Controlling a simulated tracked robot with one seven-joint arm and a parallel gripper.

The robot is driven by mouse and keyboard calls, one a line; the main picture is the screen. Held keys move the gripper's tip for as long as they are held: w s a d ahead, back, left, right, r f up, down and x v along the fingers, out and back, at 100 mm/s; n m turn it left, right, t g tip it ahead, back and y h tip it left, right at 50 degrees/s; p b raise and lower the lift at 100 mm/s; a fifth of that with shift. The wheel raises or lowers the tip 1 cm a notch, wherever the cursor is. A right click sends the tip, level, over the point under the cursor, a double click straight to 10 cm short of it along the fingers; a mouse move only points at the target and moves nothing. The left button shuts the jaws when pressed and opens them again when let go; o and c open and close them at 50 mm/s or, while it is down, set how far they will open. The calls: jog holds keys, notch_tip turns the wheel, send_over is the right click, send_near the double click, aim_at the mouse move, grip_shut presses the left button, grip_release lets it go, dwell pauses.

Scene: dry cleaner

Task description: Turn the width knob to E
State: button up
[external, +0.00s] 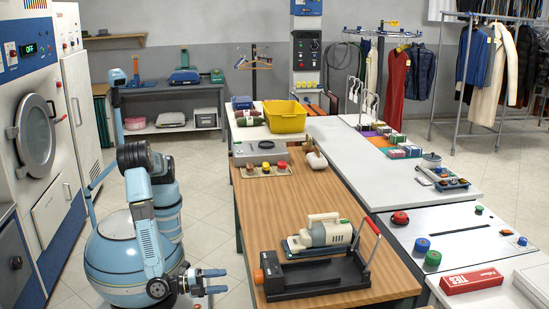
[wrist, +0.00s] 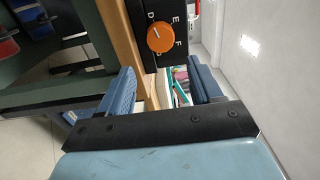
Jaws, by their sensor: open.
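The orange width knob (wrist: 160,38) sits on the black end plate of a device in the wrist view. The letters D, E and F show around it, and a small pale mark is on its face; which letter it points at is too small to tell for sure. In the external view the knob (external: 258,276) is on the left end of the black device (external: 312,277) on the wooden table. My gripper (external: 216,281) is open and empty, left of the knob and apart from it. Its two blue fingers show in the wrist view (wrist: 162,88), below the knob.
The wooden tabletop (external: 300,205) behind is mostly clear. Open floor lies left of the table.

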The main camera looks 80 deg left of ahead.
aim_at(258, 277)
jog(key=w, duration=1.2)
jog(key=shift+c, duration=0.2)
jog(key=c, duration=0.7)
jog(key=shift+f+m, duration=0.1)
jog(key=shift+m, duration=0.2)
jog(key=m, duration=0.6)
jog(key=shift+s+a, duration=0.1)
jog(key=m, duration=0.7)
jog(key=shift+f, duration=0.1)
